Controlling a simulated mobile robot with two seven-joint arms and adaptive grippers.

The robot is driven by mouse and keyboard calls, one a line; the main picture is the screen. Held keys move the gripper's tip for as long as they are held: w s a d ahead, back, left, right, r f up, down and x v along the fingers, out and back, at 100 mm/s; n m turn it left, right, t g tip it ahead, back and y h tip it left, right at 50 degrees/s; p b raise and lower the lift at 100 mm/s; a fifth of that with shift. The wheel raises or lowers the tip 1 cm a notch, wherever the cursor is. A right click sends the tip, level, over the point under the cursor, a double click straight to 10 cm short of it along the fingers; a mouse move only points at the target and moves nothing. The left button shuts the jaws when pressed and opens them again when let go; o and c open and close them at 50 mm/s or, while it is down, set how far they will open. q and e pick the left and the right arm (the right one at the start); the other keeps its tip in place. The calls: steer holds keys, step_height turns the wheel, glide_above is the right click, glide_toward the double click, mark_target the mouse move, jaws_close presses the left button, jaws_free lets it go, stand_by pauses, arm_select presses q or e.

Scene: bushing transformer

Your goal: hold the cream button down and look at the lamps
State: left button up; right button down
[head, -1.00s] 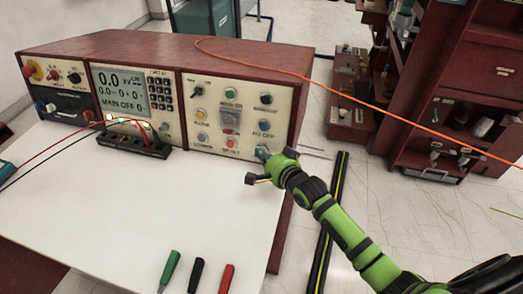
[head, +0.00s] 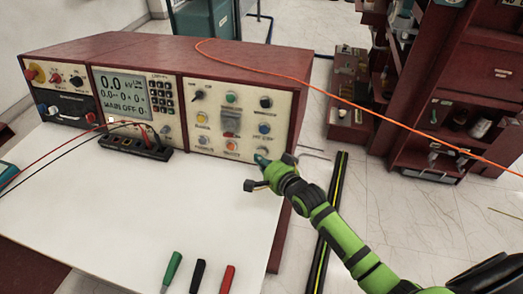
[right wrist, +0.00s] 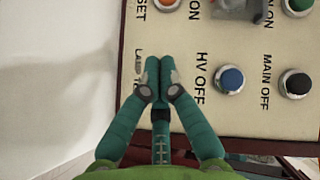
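The control panel (head: 236,120) on the maroon console carries several coloured buttons. A pale round button, seemingly the cream one (head: 265,151), is at its lower right corner, just above my right fingertips in the head view. My right gripper (head: 262,160) is at this corner with its fingers together and nothing between them. In the right wrist view my fingertips (right wrist: 158,66) cover the button's place beside a partly hidden label; contact cannot be told. The lamp strip (head: 136,145) in front of the console looks dark. My left gripper is not in view.
The blue button (right wrist: 230,78) and the orange button (right wrist: 166,4) are close to my fingers. Red and black leads run to the lamp strip. Three coloured probes (head: 198,276) lie at the white table's front. An orange cable (head: 330,88) crosses the console's right side.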

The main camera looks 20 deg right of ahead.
steer(key=s+a+p, duration=0.1)
steer(key=s+a+r+p, duration=0.1)
steer(key=s+p, duration=0.1)
steer(key=shift+s+a+r+p, duration=0.1)
steer(key=shift+s+a+p, duration=0.3)
steer(key=shift+p, duration=0.2)
steer(key=shift+s, duration=0.1)
stand_by(0.4)
